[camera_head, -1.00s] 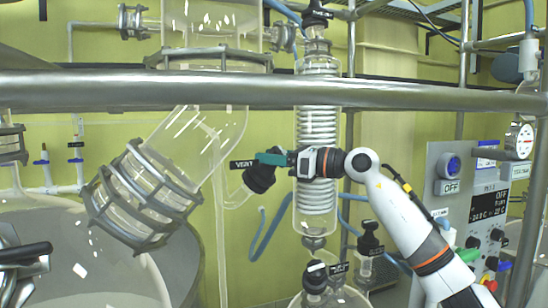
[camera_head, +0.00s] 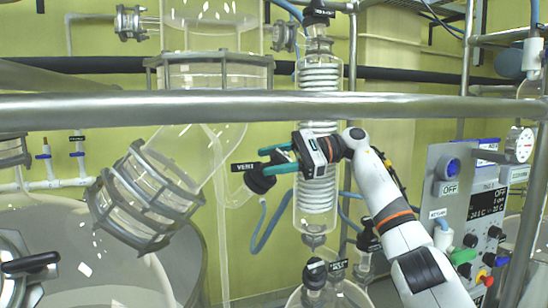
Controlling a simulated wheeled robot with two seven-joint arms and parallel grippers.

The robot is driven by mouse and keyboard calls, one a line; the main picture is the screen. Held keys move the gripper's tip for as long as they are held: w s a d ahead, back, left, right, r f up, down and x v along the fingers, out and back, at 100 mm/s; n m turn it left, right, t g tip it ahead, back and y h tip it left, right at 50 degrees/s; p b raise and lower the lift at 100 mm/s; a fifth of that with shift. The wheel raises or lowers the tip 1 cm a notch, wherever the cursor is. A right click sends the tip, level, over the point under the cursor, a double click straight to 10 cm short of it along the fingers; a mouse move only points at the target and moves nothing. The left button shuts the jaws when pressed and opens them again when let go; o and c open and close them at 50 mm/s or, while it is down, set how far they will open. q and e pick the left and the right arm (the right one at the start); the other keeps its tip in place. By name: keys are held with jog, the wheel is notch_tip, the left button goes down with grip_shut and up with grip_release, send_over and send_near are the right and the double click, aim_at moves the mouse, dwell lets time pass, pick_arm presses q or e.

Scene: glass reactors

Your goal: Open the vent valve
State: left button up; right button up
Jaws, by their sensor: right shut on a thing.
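The vent valve (camera_head: 261,182) is a black knob-like fitting on the glass pipework, left of the coiled glass condenser. A black VENT label (camera_head: 244,166) sits at its upper left. My right gripper (camera_head: 272,160) reaches in from the right, in front of the condenser. Its two teal fingers point left and are shut on the vent valve at its upper part. The exact contact is small and partly hidden by the fingers. My left gripper is not in view.
A thick metal rail (camera_head: 150,105) crosses the view above my right gripper. The coiled condenser (camera_head: 317,205) stands directly behind the gripper. An angled glass flange (camera_head: 145,195) is at left. A control panel (camera_head: 470,215) stands at right.

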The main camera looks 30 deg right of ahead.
jog(key=shift+n+g, duration=0.5)
jog(key=shift+n, duration=0.2)
jog(key=o, duration=1)
jog(key=shift+a, duration=0.1)
jog(key=shift+f+m, duration=0.1)
jog(key=shift+m, duration=0.2)
